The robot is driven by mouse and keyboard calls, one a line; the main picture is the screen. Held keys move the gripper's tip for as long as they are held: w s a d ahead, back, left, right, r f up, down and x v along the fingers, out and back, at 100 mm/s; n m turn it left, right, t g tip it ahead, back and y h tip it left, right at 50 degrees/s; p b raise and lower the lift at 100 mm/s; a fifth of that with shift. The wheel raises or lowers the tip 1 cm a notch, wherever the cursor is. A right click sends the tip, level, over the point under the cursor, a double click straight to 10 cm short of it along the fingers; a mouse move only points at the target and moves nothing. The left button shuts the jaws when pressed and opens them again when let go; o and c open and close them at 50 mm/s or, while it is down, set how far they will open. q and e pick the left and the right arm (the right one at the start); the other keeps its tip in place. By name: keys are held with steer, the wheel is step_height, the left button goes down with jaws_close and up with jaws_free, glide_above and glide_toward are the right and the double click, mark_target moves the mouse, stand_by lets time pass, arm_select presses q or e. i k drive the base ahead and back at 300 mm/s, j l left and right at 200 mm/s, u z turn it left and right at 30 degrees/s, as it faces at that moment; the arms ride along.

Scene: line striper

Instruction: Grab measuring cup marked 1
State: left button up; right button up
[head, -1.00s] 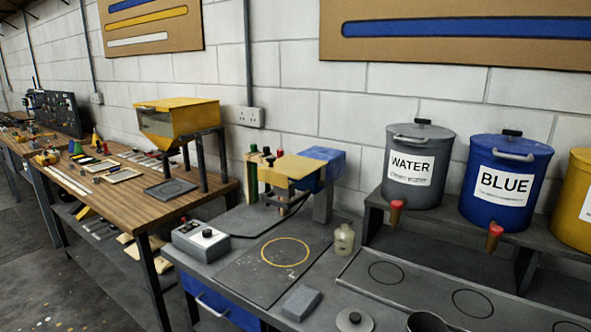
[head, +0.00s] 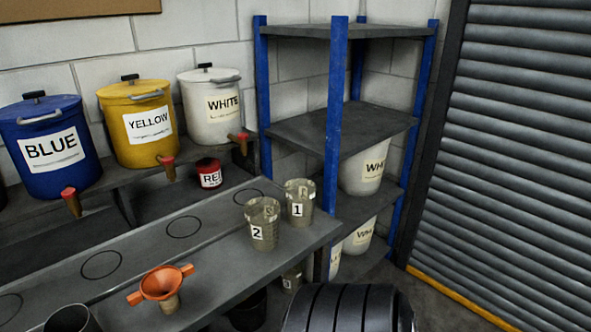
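The measuring cup marked 1 (head: 301,195) is a translucent, greyish beaker. It stands upright near the right end of the grey bench (head: 215,288), its number label facing me. The measuring cup marked 2 (head: 263,222) stands close by on its left and slightly nearer. Neither of my grippers is in view.
Blue (head: 48,160), yellow (head: 137,122) and white (head: 209,112) paint drums line the raised shelf behind. A small red pot (head: 208,173) and an orange funnel (head: 162,284) are left of the cups. A blue-post rack (head: 335,125) stands behind right. A dark ribbed shape (head: 346,309) fills the bottom edge.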

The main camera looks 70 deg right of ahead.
mark_target(300, 194)
steer(key=z, duration=2.4)
